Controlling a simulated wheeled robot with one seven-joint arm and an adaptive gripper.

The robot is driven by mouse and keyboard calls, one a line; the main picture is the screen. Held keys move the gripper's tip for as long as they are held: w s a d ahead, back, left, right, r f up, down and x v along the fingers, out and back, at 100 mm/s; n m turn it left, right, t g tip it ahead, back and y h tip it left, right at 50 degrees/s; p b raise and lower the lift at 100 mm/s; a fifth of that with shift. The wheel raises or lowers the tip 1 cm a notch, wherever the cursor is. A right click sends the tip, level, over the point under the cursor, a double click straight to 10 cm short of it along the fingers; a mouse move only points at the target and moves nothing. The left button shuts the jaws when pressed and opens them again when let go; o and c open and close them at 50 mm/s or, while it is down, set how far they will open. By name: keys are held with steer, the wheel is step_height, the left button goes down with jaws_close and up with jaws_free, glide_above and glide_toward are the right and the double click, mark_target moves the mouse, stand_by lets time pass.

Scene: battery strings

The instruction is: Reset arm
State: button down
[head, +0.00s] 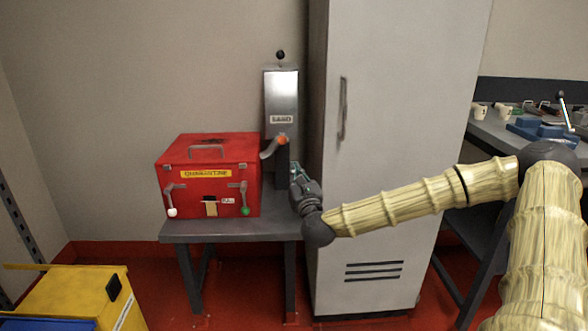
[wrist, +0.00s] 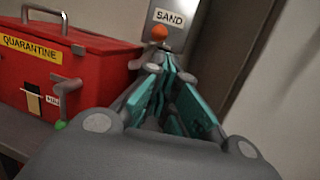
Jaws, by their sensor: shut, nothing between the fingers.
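My gripper (head: 295,172) is at the end of my outstretched arm, in front of the right end of the grey table and left of the tall grey cabinet. In the wrist view my gripper (wrist: 160,66) has its teal-lined fingers drawn together with nothing between them. The dispenser's lever with an orange knob (head: 281,140) is just above and left of the fingers in the head view. In the wrist view the orange knob (wrist: 160,32) shows right beyond the fingertips; I cannot tell if they touch.
A red QUARANTINE box (head: 207,158) with a top handle and two levers stands on the grey table (head: 230,229). The grey cabinet (head: 390,120) stands close beside my gripper. A yellow bin (head: 75,298) is at lower left. A workbench (head: 500,135) with mugs is at right.

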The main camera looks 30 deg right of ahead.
stand_by(0.5)
steer(key=s+a+f+n+g+y, duration=0.35)
steer(key=a+f+n, duration=0.45)
steer(key=a+f, duration=0.3)
steer(key=s+a+f+n+g+y, duration=0.25)
steer(key=a+f+n+y, duration=0.25)
steer(key=a+f+n, duration=0.65)
steer(key=s+a+f+n+g, duration=0.3)
steer(key=s+f+n+g, duration=0.15)
steer(key=s+f, duration=0.6)
steer(key=s+a+f+n+g, duration=0.25)
steer(key=s+f+n, duration=0.35)
steer(key=s+f, duration=0.45)
steer(key=s+d+f+n+g+h, duration=0.1)
steer(key=s+f+n+g, duration=0.3)
steer(key=s, duration=0.5)
steer(key=s+d+f+n+g+h, duration=0.1)
steer(key=s+d+f+n+g, duration=0.1)
steer(key=s+n, duration=0.5)
step_height(320, 180, up, 28)
steer(key=s+m+p, duration=0.1)
steer(key=s+p, duration=0.1)
steer(key=p, duration=2.6)
steer(key=shift+a+m, duration=0.2)
steer(key=shift+m, duration=0.1)
